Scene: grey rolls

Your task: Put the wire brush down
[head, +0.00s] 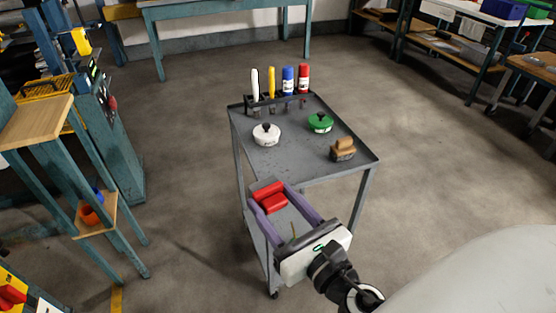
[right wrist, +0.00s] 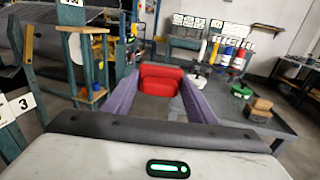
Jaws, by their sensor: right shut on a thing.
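My right gripper (head: 270,198) has its two purple fingers shut on a red, block-shaped thing in two parts, which I take to be the wire brush (head: 274,204). In the right wrist view the brush (right wrist: 161,80) sits between the fingertips; no bristles show. In the head view the brush covers the near left corner of the grey cart's top (head: 300,168); I cannot tell how high it is above it. In the right wrist view the cart top (right wrist: 225,107) lies to the right of the fingers. My left gripper is in neither view.
A rack (head: 280,104) at the back edge holds several markers. The cart top's near middle is bare. A teal bench (head: 75,150) stands left.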

